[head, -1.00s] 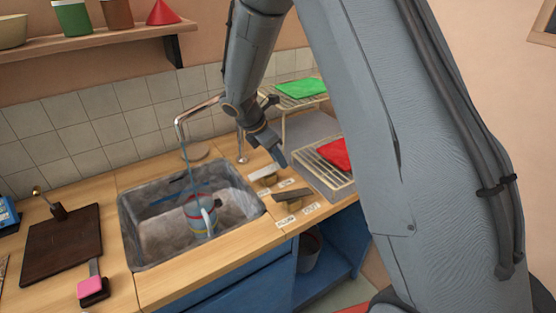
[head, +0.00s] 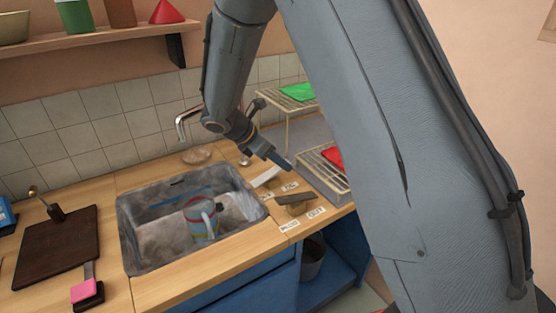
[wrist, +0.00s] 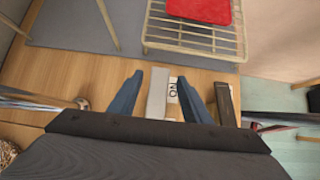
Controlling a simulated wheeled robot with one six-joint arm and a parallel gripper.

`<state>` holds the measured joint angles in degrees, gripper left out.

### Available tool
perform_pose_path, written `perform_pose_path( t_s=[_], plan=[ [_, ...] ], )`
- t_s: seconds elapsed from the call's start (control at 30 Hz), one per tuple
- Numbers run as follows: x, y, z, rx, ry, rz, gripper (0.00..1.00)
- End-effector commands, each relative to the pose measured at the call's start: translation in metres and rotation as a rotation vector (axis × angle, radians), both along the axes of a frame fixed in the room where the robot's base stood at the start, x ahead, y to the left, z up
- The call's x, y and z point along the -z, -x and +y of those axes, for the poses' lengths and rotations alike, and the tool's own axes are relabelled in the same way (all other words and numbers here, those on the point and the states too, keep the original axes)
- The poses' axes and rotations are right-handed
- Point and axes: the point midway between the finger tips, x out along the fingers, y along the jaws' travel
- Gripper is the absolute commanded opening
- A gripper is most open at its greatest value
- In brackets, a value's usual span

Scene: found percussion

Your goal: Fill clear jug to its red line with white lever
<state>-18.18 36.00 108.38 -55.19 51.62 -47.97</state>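The clear jug (head: 200,222) stands upright in the grey sink, with a red line around it. Its contents look bluish, but I cannot tell the exact level against the line. The tap spout (head: 182,128) is above the sink and no stream shows. The white lever (head: 266,176) is on the counter right of the sink, tilted. In the wrist view the white lever (wrist: 157,94) lies between my fingers, beside a label reading "ON". My gripper (head: 284,164) is open above it, with its blue fingers (wrist: 160,95) apart; contact is not visible.
A dark lever (head: 295,198) sits just right of the white one, with labels (head: 289,224) in front. A wire rack (head: 325,165) with a red cloth stands behind on the right. A dark board (head: 60,245) lies left of the sink (head: 125,235).

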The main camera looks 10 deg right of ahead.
Motion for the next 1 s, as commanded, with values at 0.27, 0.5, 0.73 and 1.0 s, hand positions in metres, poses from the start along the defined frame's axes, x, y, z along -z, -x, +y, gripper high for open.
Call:
perform_pose_path(
  t_s=[0.27,0.5,0.73,1.0],
  plan=[
    [-0.013,0.002,0.011,-0.003,0.000,-0.003,0.44],
    [-0.043,0.010,0.035,-0.003,-0.001,-0.003,0.44],
    [-0.058,0.015,0.047,-0.001,0.000,0.000,0.44],
    [-0.060,0.016,0.048,0.000,0.000,0.000,0.44]
  ],
)
